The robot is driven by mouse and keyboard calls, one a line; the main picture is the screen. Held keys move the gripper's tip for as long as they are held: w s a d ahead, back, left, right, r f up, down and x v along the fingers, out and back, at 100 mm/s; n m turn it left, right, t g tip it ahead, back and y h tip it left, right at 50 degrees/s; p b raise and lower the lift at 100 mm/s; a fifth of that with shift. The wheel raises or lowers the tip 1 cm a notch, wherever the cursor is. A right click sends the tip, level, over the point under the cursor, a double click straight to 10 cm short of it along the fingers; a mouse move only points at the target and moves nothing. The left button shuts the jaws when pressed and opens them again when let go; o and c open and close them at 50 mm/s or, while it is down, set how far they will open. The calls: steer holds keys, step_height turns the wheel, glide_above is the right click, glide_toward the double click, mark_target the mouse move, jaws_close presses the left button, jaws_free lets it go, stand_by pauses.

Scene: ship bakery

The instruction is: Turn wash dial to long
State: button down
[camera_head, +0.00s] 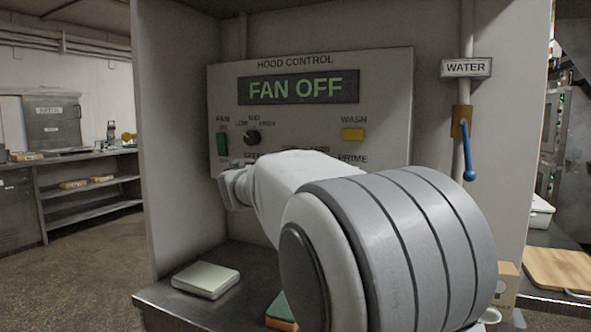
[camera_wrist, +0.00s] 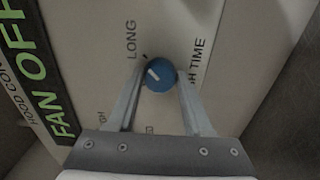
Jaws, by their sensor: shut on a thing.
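The blue wash dial (camera_wrist: 163,80) sits between the two fingers of my gripper (camera_wrist: 161,74) in the wrist view. My gripper is shut on it, one finger on each side. A short white mark on the dial points to the upper left. A small dark tick on the panel lies just above the dial's left edge, near the word LONG (camera_wrist: 131,40). The label to the right is partly covered by a finger and ends in "H TIME".
The display (camera_head: 299,87) reads FAN OFF. A blue-handled water valve (camera_head: 467,150) is to the right. A pale box (camera_head: 206,279) lies on the counter below.

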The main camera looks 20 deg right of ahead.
steer(key=shift+c, duration=1.5)
jaws_free()
steer(key=p+v, duration=0.1)
steer(key=v, duration=1.6)
steer(key=shift+a, duration=0.2)
steer(key=shift+s+r, duration=0.1)
steer(key=shift+s, duration=0.05)
